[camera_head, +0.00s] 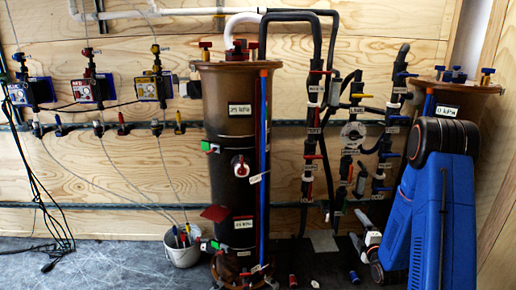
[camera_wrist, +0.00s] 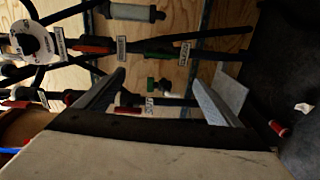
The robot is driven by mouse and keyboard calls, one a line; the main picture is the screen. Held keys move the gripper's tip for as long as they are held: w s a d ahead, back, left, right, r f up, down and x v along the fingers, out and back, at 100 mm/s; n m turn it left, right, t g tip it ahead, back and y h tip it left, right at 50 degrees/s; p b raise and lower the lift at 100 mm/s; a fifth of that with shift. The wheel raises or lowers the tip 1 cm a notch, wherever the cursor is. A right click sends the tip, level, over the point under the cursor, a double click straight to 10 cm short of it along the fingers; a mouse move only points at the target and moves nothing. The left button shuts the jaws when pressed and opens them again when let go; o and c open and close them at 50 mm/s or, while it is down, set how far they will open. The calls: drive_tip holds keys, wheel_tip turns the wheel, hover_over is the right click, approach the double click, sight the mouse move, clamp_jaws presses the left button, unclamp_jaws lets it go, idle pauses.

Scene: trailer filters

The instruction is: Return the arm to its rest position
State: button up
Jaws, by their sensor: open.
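My arm shows as blue and black links at the right of the head view, in front of the right-hand filter column. My gripper (camera_wrist: 152,92) shows in the wrist view with its two grey fingers spread wide apart. Nothing is held between the fingers. Behind them are dark pipes (camera_wrist: 200,35) with labels and valves, a little way off.
A tall dark filter column (camera_head: 228,110) stands in the middle. A second column (camera_head: 440,100) is partly hidden by my arm. Several dosing pumps (camera_head: 93,88) hang on the plywood wall at left. A white bucket (camera_head: 182,252) stands on the floor. The floor at lower left is mostly clear.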

drive_tip(key=s+a+r+m+g+h, duration=0.1)
drive_tip(key=s+a+r+m+g, duration=0.3)
drive_tip(key=r, duration=0.4)
drive_tip(key=s+a+r+m+g+h, duration=0.1)
drive_tip(key=s+a+r+m+g, duration=0.2)
drive_tip(key=s+r, duration=0.4)
drive_tip(key=s+a+r+m+g, duration=0.1)
drive_tip(key=s+a+r+m, duration=0.1)
drive_tip(key=s, duration=0.9)
drive_tip(key=s+a+r+m+g+y, duration=0.1)
drive_tip(key=s+a+r+m+g, duration=0.1)
drive_tip(key=s, duration=0.9)
drive_tip(key=s+a+r+m+g+y, duration=0.1)
drive_tip(key=s+a+r+m+g, duration=0.1)
drive_tip(key=s+a+m, duration=0.4)
drive_tip(key=s+r, duration=0.1)
drive_tip(key=s, duration=0.4)
drive_tip(key=shift+s+r, duration=0.25)
drive_tip(key=shift+s, duration=0.05)
drive_tip(key=shift+c, duration=0.5)
